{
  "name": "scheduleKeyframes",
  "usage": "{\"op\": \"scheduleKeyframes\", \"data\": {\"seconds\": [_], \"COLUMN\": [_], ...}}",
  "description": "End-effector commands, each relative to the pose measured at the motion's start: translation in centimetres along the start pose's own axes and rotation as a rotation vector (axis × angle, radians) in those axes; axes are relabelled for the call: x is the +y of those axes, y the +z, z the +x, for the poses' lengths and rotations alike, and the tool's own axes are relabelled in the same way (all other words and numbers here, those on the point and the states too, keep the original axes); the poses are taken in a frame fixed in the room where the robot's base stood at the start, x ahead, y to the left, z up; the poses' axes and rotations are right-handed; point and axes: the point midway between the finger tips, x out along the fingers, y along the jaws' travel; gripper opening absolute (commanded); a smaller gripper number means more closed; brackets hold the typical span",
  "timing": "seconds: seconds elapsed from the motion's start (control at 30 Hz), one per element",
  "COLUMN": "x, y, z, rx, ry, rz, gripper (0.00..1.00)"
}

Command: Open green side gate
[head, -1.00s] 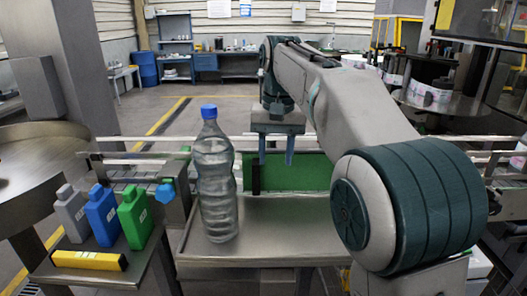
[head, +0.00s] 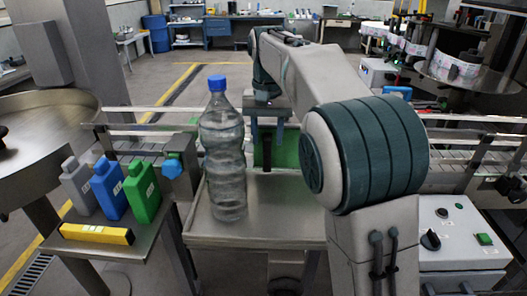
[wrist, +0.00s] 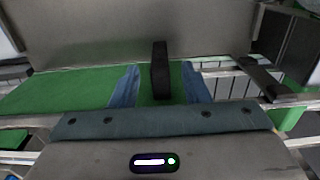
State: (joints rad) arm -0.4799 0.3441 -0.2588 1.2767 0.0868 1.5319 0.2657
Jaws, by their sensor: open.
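The green side gate (head: 287,152) is an upright panel behind the metal shelf, partly hidden by my arm in the head view. It also shows as a broad green panel (wrist: 60,92) in the wrist view. Its black upright handle (head: 266,156) stands out from it and also shows in the wrist view (wrist: 160,66). My gripper (head: 267,131) is open at the handle. In the wrist view the handle stands between the two blue fingers (wrist: 160,84), with a gap on each side. The gate's opening state is not clear.
A clear bottle with a blue cap (head: 224,160) stands on the metal shelf (head: 240,228), left of my arm. Grey, blue and green flasks (head: 143,190) and a yellow box (head: 97,234) sit on a side table. A conveyor with rails (head: 140,152) runs behind.

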Motion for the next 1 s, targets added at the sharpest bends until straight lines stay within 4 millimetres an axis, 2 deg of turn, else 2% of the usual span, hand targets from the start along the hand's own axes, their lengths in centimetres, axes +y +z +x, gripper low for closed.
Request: {"op": "scheduleKeyframes", "data": {"seconds": [0.1, 0.3, 0.67, 0.7, 0.83, 0.9, 0.93, 1.0], "x": [0.0, 0.0, 0.0, 0.0, 0.0, 0.0, -1.4, -0.7], "y": [0.1, 0.0, 0.0, 0.0, 0.0, 0.0, 0.1, 0.1], "z": [2.1, 4.3, 4.9, 4.9, 4.9, 4.9, 4.9, 4.9], "rx": [-0.003, -0.001, 0.001, 0.001, 0.001, 0.001, 0.001, 0.001], "ry": [0.001, 0.000, 0.000, 0.000, 0.000, 0.000, 0.000, -0.002], "rz": [0.000, 0.001, 0.000, 0.000, 0.000, 0.000, -0.005, -0.004], "gripper": [0.42, 0.42, 0.42, 0.36, 0.00, 0.00, 0.00, 0.00]}}
